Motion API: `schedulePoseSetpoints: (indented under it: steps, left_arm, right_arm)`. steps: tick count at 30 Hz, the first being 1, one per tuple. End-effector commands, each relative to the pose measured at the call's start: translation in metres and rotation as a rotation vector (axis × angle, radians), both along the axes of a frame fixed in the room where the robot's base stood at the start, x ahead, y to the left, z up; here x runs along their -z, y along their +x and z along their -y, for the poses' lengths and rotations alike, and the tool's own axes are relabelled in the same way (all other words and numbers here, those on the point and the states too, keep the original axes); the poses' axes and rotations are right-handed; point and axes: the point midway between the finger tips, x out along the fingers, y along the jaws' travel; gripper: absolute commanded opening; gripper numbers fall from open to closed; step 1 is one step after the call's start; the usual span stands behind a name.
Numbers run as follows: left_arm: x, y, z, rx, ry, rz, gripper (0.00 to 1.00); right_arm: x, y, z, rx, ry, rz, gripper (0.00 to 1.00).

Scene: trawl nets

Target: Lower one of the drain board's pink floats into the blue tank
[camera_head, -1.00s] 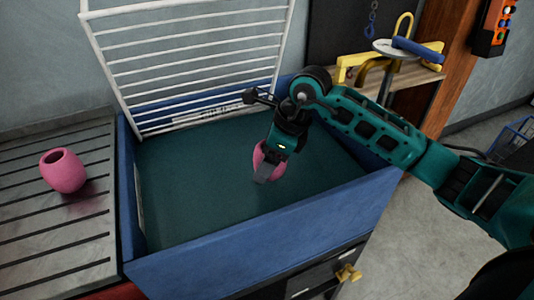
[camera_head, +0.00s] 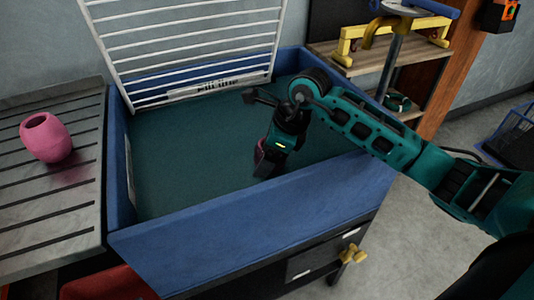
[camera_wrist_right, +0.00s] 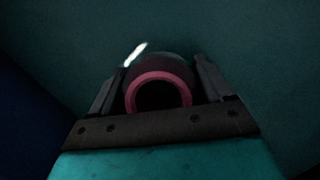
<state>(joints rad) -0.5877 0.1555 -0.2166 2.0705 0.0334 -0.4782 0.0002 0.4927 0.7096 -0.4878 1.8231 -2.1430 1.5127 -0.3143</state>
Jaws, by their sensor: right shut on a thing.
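A pink float (camera_head: 46,138) with a dark round opening stands on the slatted drain board (camera_head: 40,215) at the left. The blue tank (camera_head: 250,225) fills the middle of the head view, with dark green inside. My right gripper (camera_head: 265,168) reaches down inside the tank walls. It is shut on a second pink float (camera_head: 260,155), mostly hidden behind the gripper in the head view. In the right wrist view this float's open rim (camera_wrist_right: 158,82) shows between the two fingers. Whether it touches the tank floor or water, I cannot tell. My left gripper is not in view.
A white wire rack (camera_head: 185,50) leans up at the tank's back edge. A wooden shelf (camera_head: 375,70) with a yellow-handled item stands at the back right. A yellow valve (camera_head: 352,254) sticks out below the tank's front. Grey floor lies at the right.

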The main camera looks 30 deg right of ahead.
Motion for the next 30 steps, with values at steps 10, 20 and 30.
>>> schedulePoseSetpoints:
  steps: [10,20,30]
  left_arm:
    - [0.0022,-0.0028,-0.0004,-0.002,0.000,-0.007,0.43]
    - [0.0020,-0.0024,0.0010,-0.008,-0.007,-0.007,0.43]
    - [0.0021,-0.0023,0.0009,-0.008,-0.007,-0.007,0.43]
  right_arm:
    - [-0.0003,0.0000,0.0000,0.000,0.000,0.000,0.96]
    - [-0.0001,-0.0001,0.0001,0.000,-0.001,-0.001,1.00]
    - [-0.0003,0.0000,0.0002,0.000,-0.001,-0.001,1.00]
